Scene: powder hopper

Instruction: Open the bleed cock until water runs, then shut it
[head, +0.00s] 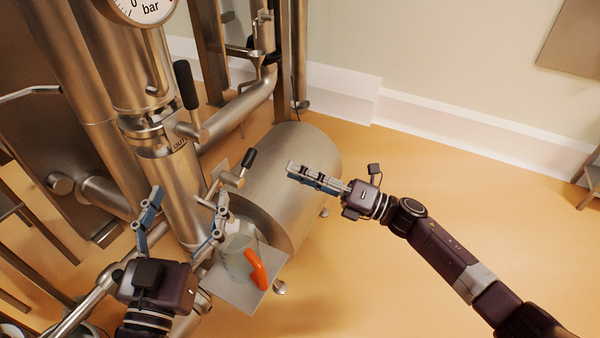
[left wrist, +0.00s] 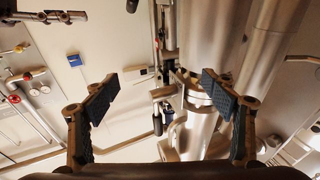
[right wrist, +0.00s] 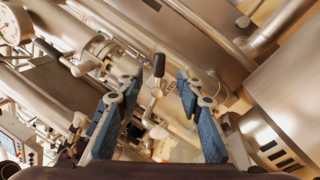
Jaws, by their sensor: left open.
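The bleed cock, a small metal valve with a black-gripped lever (head: 250,158), sits by the horizontal cylinder's end, its lever slanting up. In the right wrist view its black grip (right wrist: 158,66) stands between my open fingers, farther off, near a partly hidden label. A clear jug (head: 238,258) with an orange handle stands on a metal plate below the cock; I cannot see water running. My left gripper (head: 187,212) is open and empty, left of the jug and cock. My right gripper (head: 290,170) is open and empty, right of the cock and apart from it.
Another valve with a longer black lever (head: 185,85) is on the upright column, beside a partly hidden "OUT" label. A pressure gauge (head: 140,6) is above. The horizontal cylinder (head: 285,185) lies behind my right gripper. The floor to the right is clear.

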